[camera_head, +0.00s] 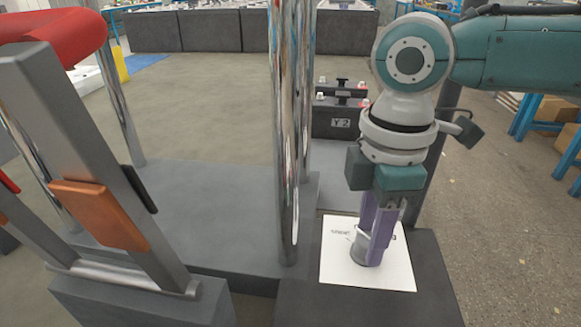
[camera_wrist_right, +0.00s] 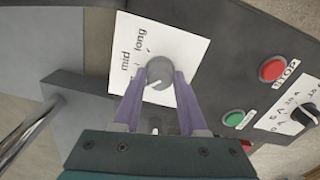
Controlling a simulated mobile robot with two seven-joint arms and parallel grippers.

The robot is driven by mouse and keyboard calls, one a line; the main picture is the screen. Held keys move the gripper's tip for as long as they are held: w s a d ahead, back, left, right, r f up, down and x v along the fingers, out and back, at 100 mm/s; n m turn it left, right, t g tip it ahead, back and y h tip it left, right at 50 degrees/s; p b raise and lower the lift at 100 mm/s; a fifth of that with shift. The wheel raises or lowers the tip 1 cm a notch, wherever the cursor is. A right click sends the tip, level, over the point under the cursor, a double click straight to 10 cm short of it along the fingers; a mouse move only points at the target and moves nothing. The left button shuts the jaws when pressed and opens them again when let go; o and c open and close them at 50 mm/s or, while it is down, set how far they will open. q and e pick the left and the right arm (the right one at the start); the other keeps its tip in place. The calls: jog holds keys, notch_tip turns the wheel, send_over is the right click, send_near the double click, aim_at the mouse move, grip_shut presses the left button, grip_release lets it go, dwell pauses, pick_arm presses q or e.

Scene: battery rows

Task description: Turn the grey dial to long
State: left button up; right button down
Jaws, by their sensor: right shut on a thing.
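The grey dial (camera_wrist_right: 159,72) sits on a white label plate (camera_wrist_right: 180,42) in the right wrist view. The words "mid" and "long" are printed beside it, with "long" toward the top. A small light mark shows near the dial's upper left edge; I cannot tell exactly which word it points to. My right gripper (camera_wrist_right: 160,80) has its purple fingers on either side of the dial, shut on it. In the head view the right gripper (camera_head: 373,240) points down over the white plate (camera_head: 395,268), partly hiding the dial (camera_head: 361,254). My left gripper is not in view.
A red STOP button (camera_wrist_right: 272,69), a green button (camera_wrist_right: 234,118) and a black knob (camera_wrist_right: 304,115) sit beside the plate. Chrome posts (camera_head: 287,130) stand just left of the plate. A dark battery marked Y2 (camera_head: 336,118) stands behind.

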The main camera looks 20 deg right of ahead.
jog(key=shift+r+m+p, duration=0.2)
jog(key=shift+m+p, duration=0.2)
jog(key=shift+p, duration=0.35)
jog(key=m+p, duration=0.6)
jog(key=p, duration=0.1)
jog(key=shift+a+m+p, duration=0.1)
jog(key=shift+m+p, duration=0.2)
jog(key=m+p, duration=0.2)
jog(key=shift+m, duration=0.4)
jog(key=m+p, duration=0.1)
jog(key=m, duration=0.1)
jog(key=shift+m, duration=0.3)
pick_arm(q)
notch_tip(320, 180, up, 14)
jog(key=p, duration=0.2)
pick_arm(e)
jog(key=m, duration=0.5)
jog(key=shift+f, duration=0.15)
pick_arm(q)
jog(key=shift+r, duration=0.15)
pick_arm(e)
jog(key=shift+c, duration=2.2)
grip_release()
